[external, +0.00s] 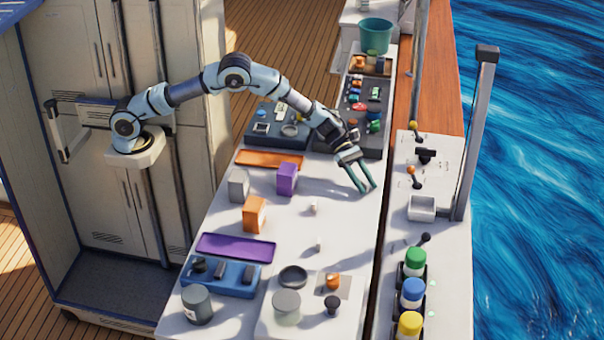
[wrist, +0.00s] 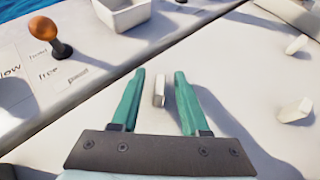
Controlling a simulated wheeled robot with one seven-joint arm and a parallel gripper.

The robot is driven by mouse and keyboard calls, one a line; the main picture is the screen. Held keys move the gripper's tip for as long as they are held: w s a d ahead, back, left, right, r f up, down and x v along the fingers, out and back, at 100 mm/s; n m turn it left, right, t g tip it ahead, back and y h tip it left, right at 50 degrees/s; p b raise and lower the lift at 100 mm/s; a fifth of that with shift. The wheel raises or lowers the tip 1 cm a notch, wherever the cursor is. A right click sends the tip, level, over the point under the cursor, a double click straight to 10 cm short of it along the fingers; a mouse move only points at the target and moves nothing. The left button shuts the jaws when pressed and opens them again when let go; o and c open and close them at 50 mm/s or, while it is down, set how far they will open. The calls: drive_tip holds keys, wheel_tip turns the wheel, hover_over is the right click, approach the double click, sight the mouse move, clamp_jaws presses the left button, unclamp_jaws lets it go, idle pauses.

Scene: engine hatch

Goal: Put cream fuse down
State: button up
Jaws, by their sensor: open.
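My gripper (external: 367,189) is low over the right edge of the white bench, its two teal fingers apart. In the wrist view my gripper (wrist: 160,74) is open, with a small cream fuse (wrist: 159,90) between the fingers. Gaps show on both sides of this fuse, and it looks upright. I cannot make out this fuse in the external view. Two more small cream pieces, one nearer (wrist: 295,111) and one farther (wrist: 297,44), lie to the right in the wrist view. Two small cream pieces, one farther (external: 314,208) and one nearer (external: 319,245), also show on the bench in the external view.
A dark gap separates the bench from the right-hand counter, which holds an orange-knobbed lever (wrist: 60,50) and a white bin (external: 422,208). Purple (external: 287,180) and orange (external: 254,214) boxes stand left. A purple tray (external: 236,247) lies nearer. Bench around the gripper is mostly clear.

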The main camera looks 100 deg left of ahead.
drive_tip(key=b+v, duration=0.3)
drive_tip(key=v, duration=0.9)
